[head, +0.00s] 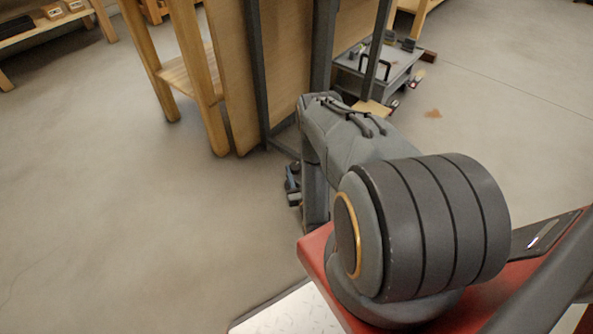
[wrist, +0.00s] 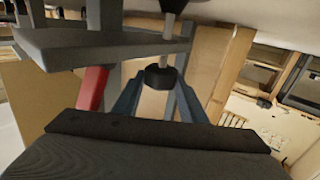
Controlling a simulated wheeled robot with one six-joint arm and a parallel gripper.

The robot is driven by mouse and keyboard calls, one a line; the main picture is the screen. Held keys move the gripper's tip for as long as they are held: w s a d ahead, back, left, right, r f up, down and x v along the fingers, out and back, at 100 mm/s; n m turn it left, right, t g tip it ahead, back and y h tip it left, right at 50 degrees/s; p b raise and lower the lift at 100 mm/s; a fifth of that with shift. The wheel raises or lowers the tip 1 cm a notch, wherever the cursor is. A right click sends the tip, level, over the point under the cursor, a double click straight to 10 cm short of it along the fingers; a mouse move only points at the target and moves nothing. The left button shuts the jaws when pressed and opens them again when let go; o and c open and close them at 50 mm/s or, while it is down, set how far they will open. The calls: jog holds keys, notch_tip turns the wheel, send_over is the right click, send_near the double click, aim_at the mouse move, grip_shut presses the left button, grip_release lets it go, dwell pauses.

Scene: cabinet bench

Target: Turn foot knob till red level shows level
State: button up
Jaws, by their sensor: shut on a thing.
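A small dark foot knob (wrist: 160,76) on a thin stem shows in the middle of the wrist view. The two blue-grey fingers of my gripper (wrist: 158,90) are on either side of it, and the gripper is shut on it. In the head view my gripper (head: 292,187) is low beside the dark metal uprights of the bench, mostly behind my arm; the knob cannot be made out there. A red part (wrist: 92,88) stands left of the fingers in the wrist view; I cannot tell whether it is the level. No level reading shows.
A wooden cabinet bench (head: 240,80) with dark metal uprights (head: 322,45) stands beyond my arm. A low grey cart (head: 385,75) with small items is behind it to the right. A wooden shelf (head: 45,25) is at the far left. The floor at left is clear.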

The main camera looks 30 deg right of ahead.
jog(key=o, duration=1.1)
jog(key=shift+c, duration=0.2)
jog(key=shift+h, duration=0.3)
